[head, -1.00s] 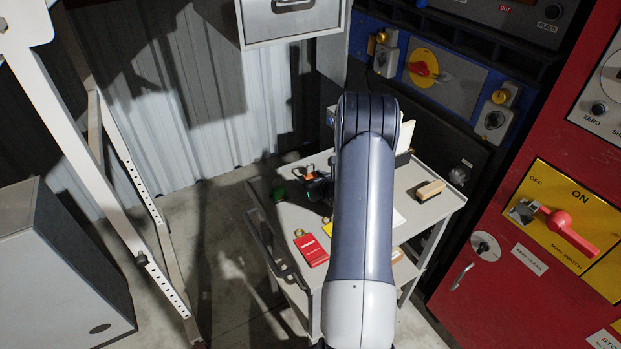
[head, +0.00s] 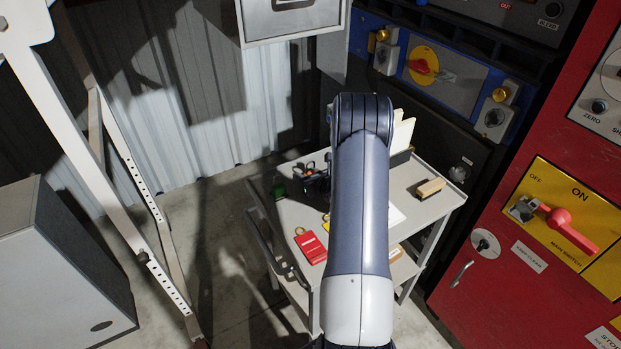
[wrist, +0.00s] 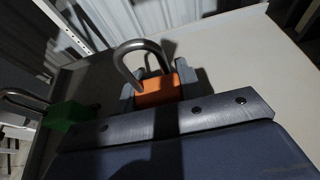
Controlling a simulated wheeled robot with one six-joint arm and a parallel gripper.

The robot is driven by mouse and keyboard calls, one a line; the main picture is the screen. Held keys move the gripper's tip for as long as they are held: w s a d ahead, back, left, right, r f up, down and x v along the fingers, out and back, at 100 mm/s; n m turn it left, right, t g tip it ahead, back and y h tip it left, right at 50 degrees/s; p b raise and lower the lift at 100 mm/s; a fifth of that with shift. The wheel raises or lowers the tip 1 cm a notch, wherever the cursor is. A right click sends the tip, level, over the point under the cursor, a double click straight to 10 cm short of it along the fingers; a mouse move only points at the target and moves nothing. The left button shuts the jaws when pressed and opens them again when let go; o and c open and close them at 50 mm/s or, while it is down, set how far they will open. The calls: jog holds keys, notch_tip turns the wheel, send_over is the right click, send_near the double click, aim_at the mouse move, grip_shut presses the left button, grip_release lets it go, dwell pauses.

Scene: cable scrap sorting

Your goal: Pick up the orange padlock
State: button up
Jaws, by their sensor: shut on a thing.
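The orange padlock (wrist: 158,92) sits between the fingers of my gripper (wrist: 156,84) in the wrist view, its steel shackle pointing up and away. My gripper is shut on it. In the head view my gripper (head: 311,177) is over the far left part of the grey cart top, with a small bit of the orange padlock (head: 308,172) showing. My arm hides part of the cart. I cannot tell whether the padlock still touches the cart top.
A green padlock (head: 279,188) stands just left of my gripper; it also shows in the wrist view (wrist: 68,116). Red tags (head: 311,247) lie nearer on the cart (head: 430,206). A wooden-backed brush or block (head: 430,188) lies at the right. A red cabinet (head: 500,250) stands to the right.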

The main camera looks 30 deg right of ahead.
jog(key=shift+c, duration=0.3)
notch_tip(320, 180, up, 10)
jog(key=s+a+r+n+y, duration=0.2)
jog(key=s+a, duration=0.1)
jog(key=a, duration=1.1)
jog(key=s+a+r+n+y, duration=0.2)
jog(key=s+a+y, duration=0.1)
jog(key=a, duration=1.1)
jog(key=w+d+f+m+h, duration=0.2)
jog(key=w+d, duration=0.1)
jog(key=d, duration=1.1)
jog(key=w+d+f+m+h, duration=0.2)
jog(key=w+d+h, duration=0.1)
jog(key=d, duration=1.1)
jog(key=shift+b, duration=0.3)
